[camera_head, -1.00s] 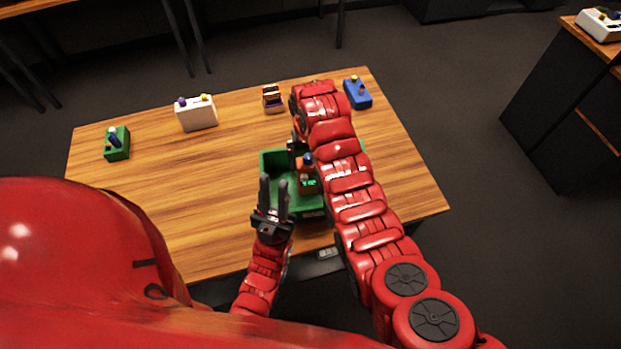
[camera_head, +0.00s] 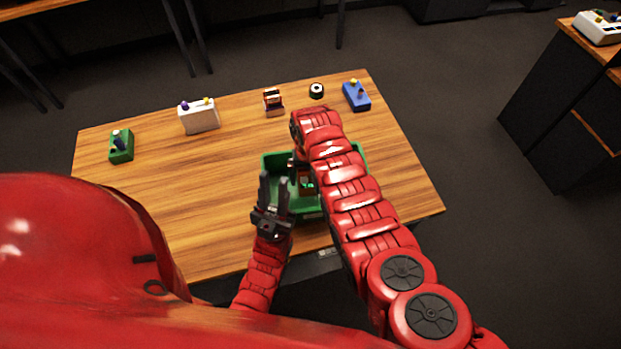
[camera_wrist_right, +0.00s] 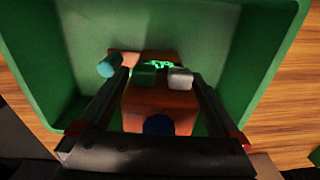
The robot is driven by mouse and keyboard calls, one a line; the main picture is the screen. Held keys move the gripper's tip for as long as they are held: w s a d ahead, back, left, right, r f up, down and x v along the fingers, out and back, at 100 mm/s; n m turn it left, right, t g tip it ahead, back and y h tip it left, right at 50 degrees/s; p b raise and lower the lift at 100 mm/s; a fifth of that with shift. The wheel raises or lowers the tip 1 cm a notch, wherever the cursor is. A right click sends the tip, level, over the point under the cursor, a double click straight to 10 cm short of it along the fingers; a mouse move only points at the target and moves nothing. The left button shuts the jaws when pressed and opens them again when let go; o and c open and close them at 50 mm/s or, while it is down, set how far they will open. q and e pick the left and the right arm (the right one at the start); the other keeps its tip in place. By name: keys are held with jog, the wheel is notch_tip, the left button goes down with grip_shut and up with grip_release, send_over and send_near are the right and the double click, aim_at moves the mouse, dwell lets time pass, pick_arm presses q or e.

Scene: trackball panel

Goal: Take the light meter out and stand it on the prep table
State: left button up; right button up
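The orange-red device with a lit green display, which I take for the light meter (camera_head: 306,184), sits in a green bin (camera_head: 277,160) on the wooden prep table (camera_head: 215,170). In the right wrist view the device (camera_wrist_right: 160,103) shows a blue knob, a teal knob, and green and white blocks. My right gripper (camera_wrist_right: 160,76) reaches down into the bin, with one finger on each side of the device. The fingers look spread; contact is not clear. In the head view, my right arm hides part of the bin. My left gripper (camera_head: 274,181) is open and empty by the bin's left side.
The left-middle tabletop is clear. A dark cabinet (camera_head: 560,115) stands at right.

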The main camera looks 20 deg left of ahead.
jog(key=c, duration=1.3)
jog(key=shift+r, duration=0.1)
